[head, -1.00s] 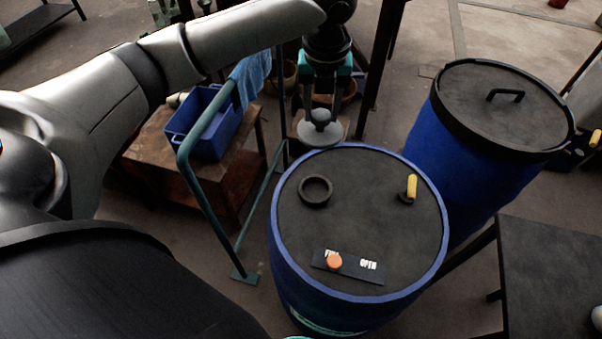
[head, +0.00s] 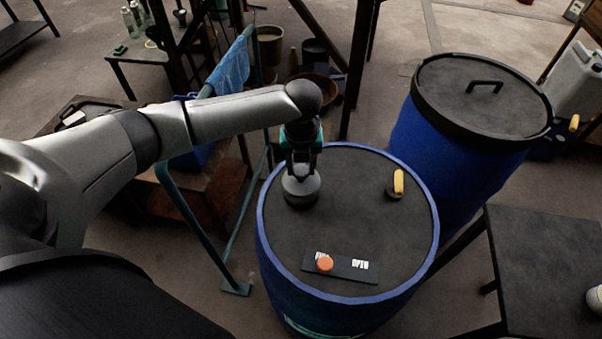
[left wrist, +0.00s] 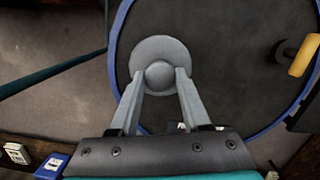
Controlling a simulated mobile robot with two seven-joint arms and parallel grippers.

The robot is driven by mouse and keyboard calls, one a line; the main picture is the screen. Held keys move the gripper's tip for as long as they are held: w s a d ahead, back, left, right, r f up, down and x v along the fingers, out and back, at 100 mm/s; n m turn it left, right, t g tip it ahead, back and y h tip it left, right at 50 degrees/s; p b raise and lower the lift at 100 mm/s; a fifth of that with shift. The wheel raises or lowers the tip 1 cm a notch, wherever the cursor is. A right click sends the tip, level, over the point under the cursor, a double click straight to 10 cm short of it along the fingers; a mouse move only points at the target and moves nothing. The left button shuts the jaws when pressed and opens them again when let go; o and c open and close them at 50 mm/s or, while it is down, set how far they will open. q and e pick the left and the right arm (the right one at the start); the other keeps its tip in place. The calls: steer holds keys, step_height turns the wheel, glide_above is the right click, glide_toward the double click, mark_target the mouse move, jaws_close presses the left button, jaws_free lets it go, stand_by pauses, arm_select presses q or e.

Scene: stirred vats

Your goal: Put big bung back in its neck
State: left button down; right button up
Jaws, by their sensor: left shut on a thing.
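The big bung (head: 300,188) is a grey, round plug with a wide flange and a knob on top. My left gripper (head: 301,165) is shut on its knob. In the left wrist view the bung (left wrist: 160,52) sits between the fingertips of the gripper (left wrist: 159,82). The neck is a dark ring on the left part of the blue vat's dark lid (head: 350,215); the bung is over it and hides most of it. I cannot tell whether the bung is seated in the neck or just above it. My right gripper is not in view.
The vat's lid also bears a yellow-handled valve (head: 397,183) and a label plate (head: 345,267) with an orange knob (head: 325,263). A second blue vat (head: 480,100) with a black lid stands behind right. A teal rail (head: 185,215) stands at left, a dark table (head: 550,270) at right.

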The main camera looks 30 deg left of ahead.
mark_target(301, 171)
arm_select(q)
steer(key=shift+f, duration=1.3)
steer(key=shift+f, duration=0.15)
steer(key=shift+f+b, duration=0.3)
steer(key=shift+f, duration=0.1)
steer(key=shift+c, duration=1.8)
jaws_free()
steer(key=shift+r, duration=0.55)
step_height(301, 171, up, 12)
steer(key=s+p, duration=0.1)
steer(key=p, duration=0.1)
steer(key=shift+s+d, duration=0.15)
steer(key=shift+d, duration=0.15)
